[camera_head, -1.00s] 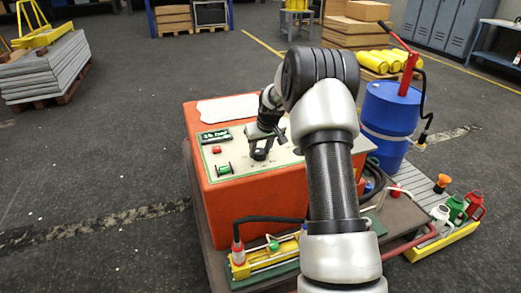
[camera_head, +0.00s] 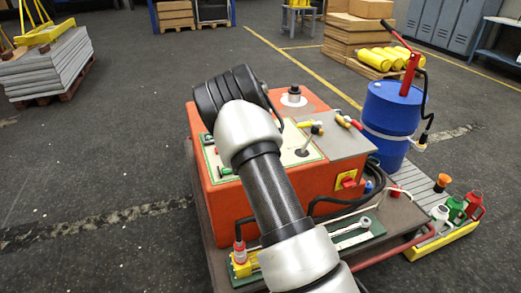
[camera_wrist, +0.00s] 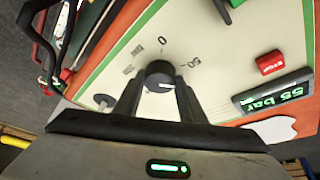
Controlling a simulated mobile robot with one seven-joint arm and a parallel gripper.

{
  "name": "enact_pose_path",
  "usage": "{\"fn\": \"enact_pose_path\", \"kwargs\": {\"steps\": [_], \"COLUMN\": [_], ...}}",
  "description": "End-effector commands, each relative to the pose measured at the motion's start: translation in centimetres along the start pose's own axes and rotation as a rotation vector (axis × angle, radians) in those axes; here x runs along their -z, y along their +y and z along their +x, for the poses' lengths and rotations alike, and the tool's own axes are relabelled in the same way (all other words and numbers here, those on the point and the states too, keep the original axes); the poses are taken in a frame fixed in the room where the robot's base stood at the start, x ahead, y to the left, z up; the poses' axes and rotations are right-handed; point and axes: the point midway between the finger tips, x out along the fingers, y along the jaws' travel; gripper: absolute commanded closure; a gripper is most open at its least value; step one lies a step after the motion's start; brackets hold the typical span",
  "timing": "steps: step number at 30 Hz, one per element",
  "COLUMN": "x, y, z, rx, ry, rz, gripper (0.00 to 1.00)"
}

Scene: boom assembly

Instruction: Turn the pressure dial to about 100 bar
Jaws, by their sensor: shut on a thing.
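The pressure dial (camera_wrist: 158,74) is a small round dark knob with a white pointer mark on the pale panel (camera_wrist: 205,35). In the wrist view the scale shows "0" and "50", with other marks too blurred to read. A small display (camera_wrist: 274,94) shows "55 bar" in green, turned over in the picture. My gripper (camera_wrist: 160,86) has its two dark fingers on either side of the dial, closed on it. The panel is on an orange-red console (camera_head: 228,199) in the head view. There my arm hides the dial, my gripper and the display.
A blue drum (camera_head: 388,120) with a red pump (camera_head: 410,74) stands right of the console.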

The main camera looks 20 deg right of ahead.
Motion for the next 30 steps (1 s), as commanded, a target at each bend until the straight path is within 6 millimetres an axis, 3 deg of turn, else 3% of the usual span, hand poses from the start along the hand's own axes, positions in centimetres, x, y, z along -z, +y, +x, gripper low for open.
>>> {"fn": "enact_pose_path", "kwargs": {"steps": [15, 30], "x": [-0.01, 0.02], "y": [-0.4, -0.51], "z": [0.12, 0.15], "rx": [-0.174, -0.251], "ry": [-0.001, -0.003], "rz": [0.418, 0.606], "gripper": [0.85, 0.86]}}
